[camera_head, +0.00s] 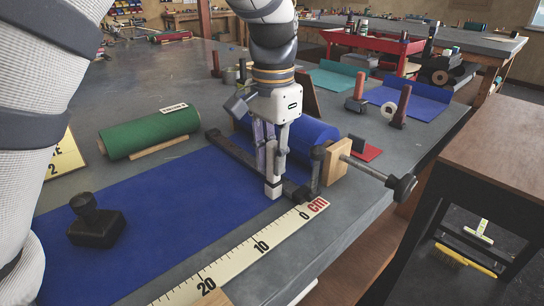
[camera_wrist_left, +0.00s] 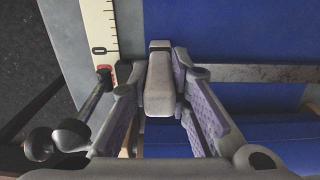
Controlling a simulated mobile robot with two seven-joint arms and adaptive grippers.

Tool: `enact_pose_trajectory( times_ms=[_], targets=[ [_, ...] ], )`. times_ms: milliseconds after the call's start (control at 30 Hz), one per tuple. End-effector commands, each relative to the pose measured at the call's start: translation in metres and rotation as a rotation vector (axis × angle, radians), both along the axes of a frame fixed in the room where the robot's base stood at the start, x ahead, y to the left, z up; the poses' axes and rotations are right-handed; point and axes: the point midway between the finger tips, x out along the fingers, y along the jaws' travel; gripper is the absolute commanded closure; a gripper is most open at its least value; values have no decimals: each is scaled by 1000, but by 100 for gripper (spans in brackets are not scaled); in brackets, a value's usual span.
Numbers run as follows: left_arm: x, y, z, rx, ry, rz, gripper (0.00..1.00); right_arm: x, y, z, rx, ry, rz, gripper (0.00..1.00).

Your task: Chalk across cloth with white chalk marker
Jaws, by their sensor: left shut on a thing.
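My left gripper (camera_head: 272,165) is shut on the white chalk marker (camera_head: 273,185), which points down, roughly upright. In the left wrist view the marker (camera_wrist_left: 159,88) sits between the two fingers. Its lower end is at the blue cloth (camera_head: 165,209), near the cloth's ruler-side edge and beside the dark straight bar (camera_head: 235,154). I cannot tell whether the tip touches the cloth. The bar lies across the cloth, in front of the blue roll (camera_head: 312,134); it also shows in the left wrist view (camera_wrist_left: 260,73). I see no chalk line. My right gripper is out of view.
A cm ruler (camera_head: 240,257) runs along the table's near edge. A black weight (camera_head: 95,228) sits on the cloth. A clamp with a wooden block (camera_head: 336,162) and dark knob (camera_head: 401,187) stands right of the gripper. A green roll (camera_head: 150,132) lies behind the cloth.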

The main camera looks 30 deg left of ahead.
Motion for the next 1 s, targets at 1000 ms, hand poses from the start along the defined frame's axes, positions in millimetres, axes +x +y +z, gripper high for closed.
enact_pose_trajectory(
  times_ms=[1000],
  targets=[
    [10,32,0,-1,-2,0,100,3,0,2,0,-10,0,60]
  ],
)
